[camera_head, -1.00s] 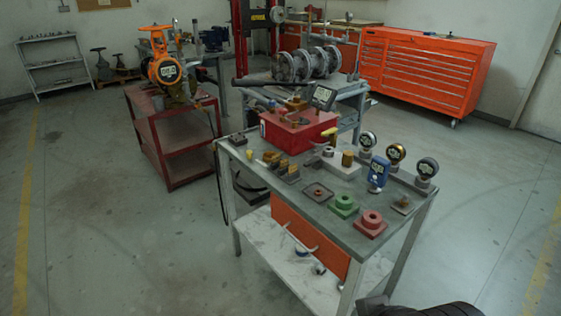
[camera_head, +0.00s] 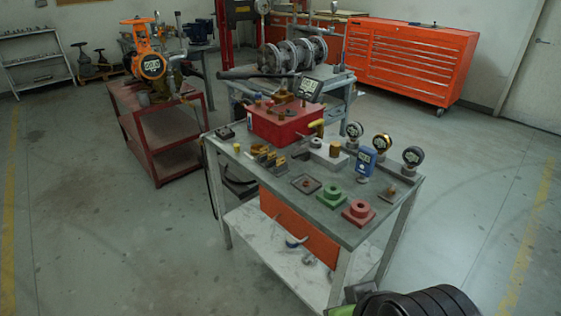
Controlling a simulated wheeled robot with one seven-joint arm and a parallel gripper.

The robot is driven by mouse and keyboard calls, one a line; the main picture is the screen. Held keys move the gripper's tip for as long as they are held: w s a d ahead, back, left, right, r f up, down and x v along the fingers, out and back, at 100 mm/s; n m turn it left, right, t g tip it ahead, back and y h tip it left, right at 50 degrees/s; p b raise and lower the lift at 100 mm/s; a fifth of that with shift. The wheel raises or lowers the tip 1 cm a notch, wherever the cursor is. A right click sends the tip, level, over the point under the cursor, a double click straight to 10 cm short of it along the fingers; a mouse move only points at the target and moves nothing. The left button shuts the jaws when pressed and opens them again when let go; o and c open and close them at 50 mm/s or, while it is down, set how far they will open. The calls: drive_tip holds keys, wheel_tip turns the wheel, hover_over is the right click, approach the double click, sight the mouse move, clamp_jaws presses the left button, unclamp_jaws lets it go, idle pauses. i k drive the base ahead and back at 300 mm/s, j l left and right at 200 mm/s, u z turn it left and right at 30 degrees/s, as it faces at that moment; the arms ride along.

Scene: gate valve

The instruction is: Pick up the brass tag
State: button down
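I cannot pick out the brass tag with certainty; nothing in view is clearly a tag at this size. Small brass-coloured pieces (camera_head: 269,158) stand in a dark holder on the left middle of the grey workbench (camera_head: 340,231). A brass-coloured block (camera_head: 334,150) stands farther right, by a light grey block. A small yellow piece (camera_head: 237,147) is near the left edge. A square plate with a brownish knob (camera_head: 391,195) is near the right edge. My gripper is not visible; only a black ribbed part of my arm shows at the bottom right, apart from the benchtop.
The bench also holds a red box (camera_head: 286,123), a dark square tray (camera_head: 306,184), a green block (camera_head: 330,196), a red block (camera_head: 358,212), a blue meter (camera_head: 366,162) and round gauges (camera_head: 382,143). A red cart (camera_head: 160,137) stands behind left. Floor right of the bench is clear.

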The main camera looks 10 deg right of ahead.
sight(264, 150)
drive_tip(key=i+j+u, duration=0.25)
drive_tip(key=u, duration=0.2)
drive_tip(key=i+u, duration=0.9)
drive_tip(key=i+l+u, duration=0.15)
drive_tip(key=i+u, duration=0.3)
drive_tip(key=k, duration=0.1)
